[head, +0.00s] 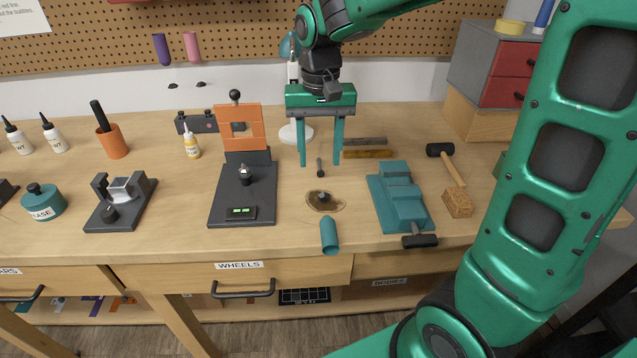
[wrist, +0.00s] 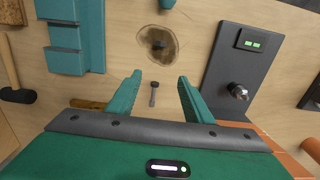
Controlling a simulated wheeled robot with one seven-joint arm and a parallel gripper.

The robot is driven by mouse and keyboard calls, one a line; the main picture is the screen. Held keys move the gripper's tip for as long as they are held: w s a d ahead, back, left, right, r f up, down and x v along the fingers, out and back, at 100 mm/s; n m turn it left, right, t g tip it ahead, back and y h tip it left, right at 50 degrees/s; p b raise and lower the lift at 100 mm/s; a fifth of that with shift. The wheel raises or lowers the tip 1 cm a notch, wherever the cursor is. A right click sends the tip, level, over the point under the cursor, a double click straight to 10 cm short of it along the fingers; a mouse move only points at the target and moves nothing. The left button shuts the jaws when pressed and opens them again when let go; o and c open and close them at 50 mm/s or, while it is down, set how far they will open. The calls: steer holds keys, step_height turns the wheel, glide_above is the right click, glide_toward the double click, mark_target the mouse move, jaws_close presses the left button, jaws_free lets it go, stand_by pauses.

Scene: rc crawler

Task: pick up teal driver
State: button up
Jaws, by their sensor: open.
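A teal cylinder (head: 329,236), likely the teal driver or its handle, lies at the bench's front edge; no shaft is clearly visible. Only its end shows at the top edge of the wrist view (wrist: 167,3). My gripper (head: 320,165) is open and empty, fingers pointing down, farther back on the bench than the cylinder. In the wrist view my gripper's teal fingers (wrist: 160,76) are spread, with a small dark bolt-like piece (wrist: 153,94) showing between them on the bench. I touch neither.
A dark knob on a brown stain (head: 325,201) lies between my gripper and the cylinder. A teal vise (head: 401,200) and a mallet (head: 455,176) stand right. An orange-and-black press (head: 240,190) stands left. A lamp base and bars are behind.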

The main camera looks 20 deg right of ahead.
mark_target(322, 179)
steer(key=shift+s+d+f, duration=0.1)
steer(key=shift+d+f, duration=0.05)
steer(key=shift+f, duration=1.4)
steer(key=shift+s+d+f, duration=0.1)
steer(key=shift+f, duration=1.45)
jaws_close()
steer(key=c, duration=1.2)
jaws_free()
